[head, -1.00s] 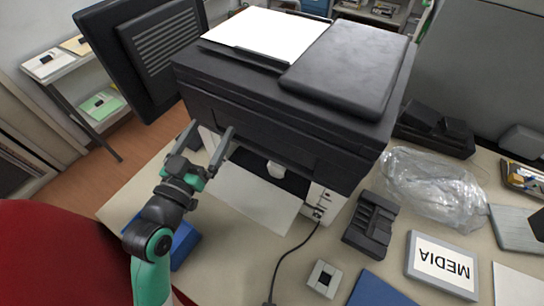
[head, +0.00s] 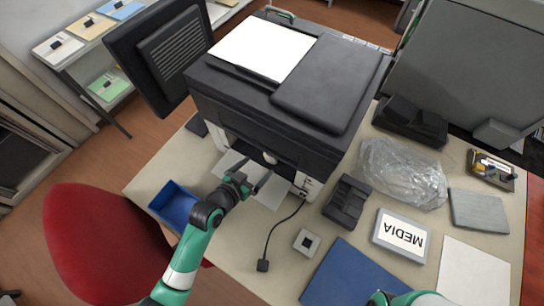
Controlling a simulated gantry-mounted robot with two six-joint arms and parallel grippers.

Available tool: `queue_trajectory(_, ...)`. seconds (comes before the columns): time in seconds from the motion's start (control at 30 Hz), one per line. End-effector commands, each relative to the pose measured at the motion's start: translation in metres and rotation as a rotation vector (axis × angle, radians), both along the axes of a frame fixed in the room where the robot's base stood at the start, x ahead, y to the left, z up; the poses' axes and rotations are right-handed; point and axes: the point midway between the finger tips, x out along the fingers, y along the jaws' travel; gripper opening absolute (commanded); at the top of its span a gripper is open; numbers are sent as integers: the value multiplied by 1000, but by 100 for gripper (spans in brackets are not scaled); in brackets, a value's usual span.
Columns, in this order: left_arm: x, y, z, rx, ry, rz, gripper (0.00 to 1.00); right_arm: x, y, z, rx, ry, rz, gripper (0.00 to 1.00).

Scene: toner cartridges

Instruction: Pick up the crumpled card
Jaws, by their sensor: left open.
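A small whitish crumpled piece (head: 269,157), which looks like the crumpled card, sits in the dark front opening of the black printer (head: 290,130). My left gripper (head: 256,168) is open in front of that opening, over the white paper (head: 270,193) on the output tray. Its fingers point toward the opening, and the whitish piece shows just beyond them. They hold nothing that I can see. The lower part of the piece is hard to make out. Only a green and white part of my right arm shows at the bottom edge; its fingers are out of view.
A blue open bin (head: 172,205) stands left of my left arm. A black cable with a plug (head: 263,265) lies in front of the printer. A black cartridge-like part (head: 346,201), a clear plastic bag (head: 402,174) and a MEDIA box (head: 401,235) stand to the right.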

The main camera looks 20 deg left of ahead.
Motion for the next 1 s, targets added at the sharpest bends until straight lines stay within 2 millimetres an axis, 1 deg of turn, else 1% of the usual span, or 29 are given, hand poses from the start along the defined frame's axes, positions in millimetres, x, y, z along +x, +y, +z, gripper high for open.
queue_trajectory(0.03,10,-2,-8,0,-1,-1,98,0,0,-8,0,0,0,74)
queue_trajectory(0.1,20,-3,-14,1,-1,0,98,0,0,-12,0,0,0,74)
queue_trajectory(0.2,29,-4,-17,1,-1,0,98,0,0,-14,0,0,0,74)
queue_trajectory(0.37,32,-5,-17,0,-1,0,98,0,0,-15,0,0,0,74)
queue_trajectory(0.47,44,-11,-22,-1,-3,-1,98,0,0,-21,0,0,0,74)
queue_trajectory(0.57,60,-18,-29,0,-2,-1,98,0,0,-30,0,0,0,74)
queue_trajectory(0.6,66,-17,-33,-1,-2,0,98,0,0,-34,0,0,0,74)
queue_trajectory(0.7,75,-19,-37,-1,-1,0,98,0,0,-37,0,0,0,74)
queue_trajectory(0.93,77,-19,-36,-1,-2,1,98,0,0,-36,0,0,0,74)
queue_trajectory(0.97,77,-19,-36,-1,-2,1,94,0,0,-36,0,0,0,74)
queue_trajectory(1.0,77,-19,-35,-1,-2,1,87,0,0,-36,0,0,0,74)
